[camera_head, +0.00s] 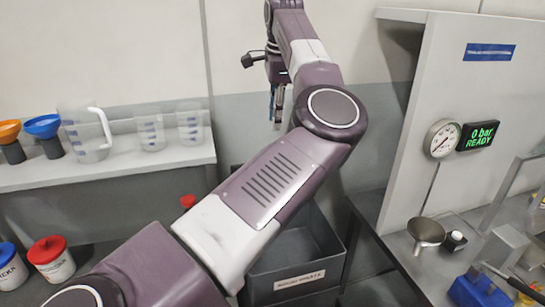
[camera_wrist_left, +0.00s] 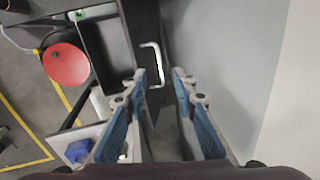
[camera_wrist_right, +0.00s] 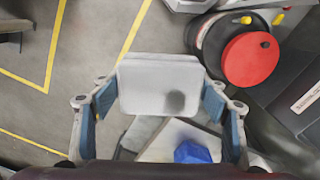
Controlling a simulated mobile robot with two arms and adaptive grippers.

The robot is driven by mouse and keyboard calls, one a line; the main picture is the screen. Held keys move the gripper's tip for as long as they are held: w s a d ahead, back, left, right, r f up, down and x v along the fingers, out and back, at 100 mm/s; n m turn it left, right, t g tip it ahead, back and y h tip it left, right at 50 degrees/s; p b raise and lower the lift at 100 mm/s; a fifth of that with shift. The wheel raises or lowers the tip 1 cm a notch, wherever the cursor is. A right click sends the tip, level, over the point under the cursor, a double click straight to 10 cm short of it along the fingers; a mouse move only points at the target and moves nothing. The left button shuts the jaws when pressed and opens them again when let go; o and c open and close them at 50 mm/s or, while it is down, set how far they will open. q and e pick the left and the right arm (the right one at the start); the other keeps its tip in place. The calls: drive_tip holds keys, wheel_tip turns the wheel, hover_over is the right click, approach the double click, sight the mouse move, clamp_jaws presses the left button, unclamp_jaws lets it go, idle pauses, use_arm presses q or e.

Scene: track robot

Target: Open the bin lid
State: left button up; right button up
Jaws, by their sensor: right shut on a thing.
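The grey bin (camera_head: 298,285) with a white label stands below my left arm in the head view, and part of its inside shows. In the left wrist view its dark opening (camera_wrist_left: 105,42) lies left of a dark panel with a pale handle (camera_wrist_left: 158,62); the panel looks like the lid. My left gripper (camera_wrist_left: 158,78) is open and empty, its fingers pointing toward the handle without visible contact. It also shows in the head view (camera_head: 277,108), above and behind the bin. My right gripper (camera_wrist_right: 160,92) is shut on a pale grey rounded block (camera_wrist_right: 158,88).
A red round top (camera_wrist_right: 250,60) on a dark drum stands near the bin. A shelf (camera_head: 185,158) with beakers and funnels is on the left. A bench (camera_head: 415,255) with a gauge panel (camera_head: 470,110) is on the right. A wall is close behind the bin.

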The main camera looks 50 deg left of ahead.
drive_tip(key=shift+f, duration=0.25)
wheel_tip(320, 180, up, 4)
drive_tip(key=p, duration=0.3)
drive_tip(key=shift+p, duration=0.4)
use_arm(q)
drive_tip(key=shift+n, duration=0.6)
drive_tip(key=x, duration=1.2)
drive_tip(key=shift+s+d, duration=0.15)
use_arm(e)
drive_tip(key=shift+r, duration=0.1)
use_arm(q)
clamp_jaws()
